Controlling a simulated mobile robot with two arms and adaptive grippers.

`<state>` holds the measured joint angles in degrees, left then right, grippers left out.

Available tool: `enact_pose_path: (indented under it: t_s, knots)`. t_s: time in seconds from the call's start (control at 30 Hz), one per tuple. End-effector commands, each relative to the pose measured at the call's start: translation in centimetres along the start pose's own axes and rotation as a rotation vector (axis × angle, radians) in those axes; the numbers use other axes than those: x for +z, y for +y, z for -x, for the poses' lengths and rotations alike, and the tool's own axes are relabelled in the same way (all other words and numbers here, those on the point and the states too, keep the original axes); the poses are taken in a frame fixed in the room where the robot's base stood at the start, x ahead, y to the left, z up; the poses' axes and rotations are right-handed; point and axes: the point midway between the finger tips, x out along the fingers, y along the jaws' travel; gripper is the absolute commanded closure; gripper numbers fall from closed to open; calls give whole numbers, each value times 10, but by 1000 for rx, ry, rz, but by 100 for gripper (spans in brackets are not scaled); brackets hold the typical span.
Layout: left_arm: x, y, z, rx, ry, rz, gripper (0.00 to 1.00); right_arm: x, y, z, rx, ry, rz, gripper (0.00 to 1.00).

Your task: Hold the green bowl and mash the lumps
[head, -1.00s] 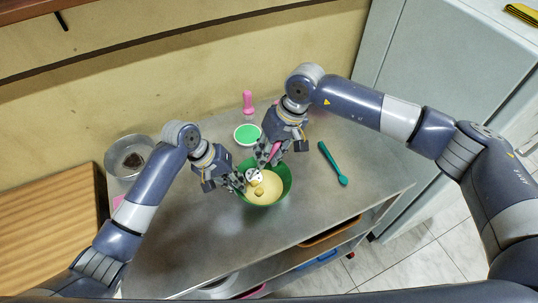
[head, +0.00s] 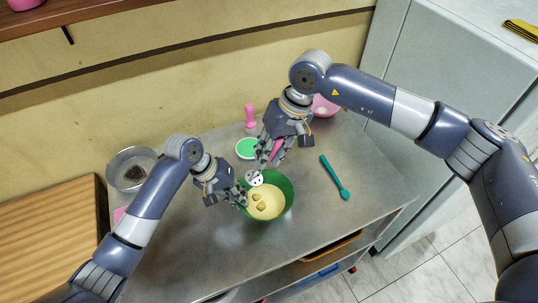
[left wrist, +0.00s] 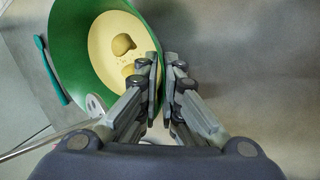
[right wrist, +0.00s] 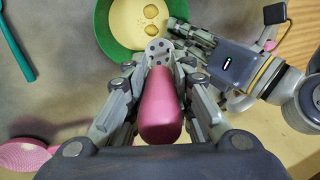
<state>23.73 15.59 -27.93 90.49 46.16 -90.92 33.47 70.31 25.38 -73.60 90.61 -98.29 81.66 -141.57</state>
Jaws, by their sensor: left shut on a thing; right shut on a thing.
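The green bowl (head: 287,188) stands on the metal table and holds a pale yellow mash with a few lumps (head: 261,201). The lumps also show in the left wrist view (left wrist: 122,44). My left gripper (head: 241,194) is shut on the bowl's left rim; in the left wrist view the fingers (left wrist: 160,85) pinch the wall. My right gripper (head: 268,158) is shut on the pink handle (right wrist: 160,105) of a masher. The masher's perforated metal head (head: 254,178) is above the bowl's back-left rim; whether it touches is unclear.
A teal spoon (head: 335,178) lies right of the bowl. Behind are a small green-topped container (head: 247,148), a pink upright object (head: 250,115) and a pink strainer-like item (head: 325,106). The table's right front is clear.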

Motion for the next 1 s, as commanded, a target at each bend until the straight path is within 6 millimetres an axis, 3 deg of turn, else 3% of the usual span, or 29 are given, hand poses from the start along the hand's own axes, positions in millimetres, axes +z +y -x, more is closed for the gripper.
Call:
enact_pose_path:
  t_s: [0.23, 0.57, 1.0]
  knots:
    - [-1, 0, 1, 0, 2, 0, 100, -1, -1, 3, 0, 2, 0, 100]
    - [-1, 0, 0, -1, 2, 1, 100, -3, -8, 28, 0, 1, 0, 100]
    - [0, 0, 0, -1, 1, 1, 100, -3, -9, 28, 0, 0, 0, 100]
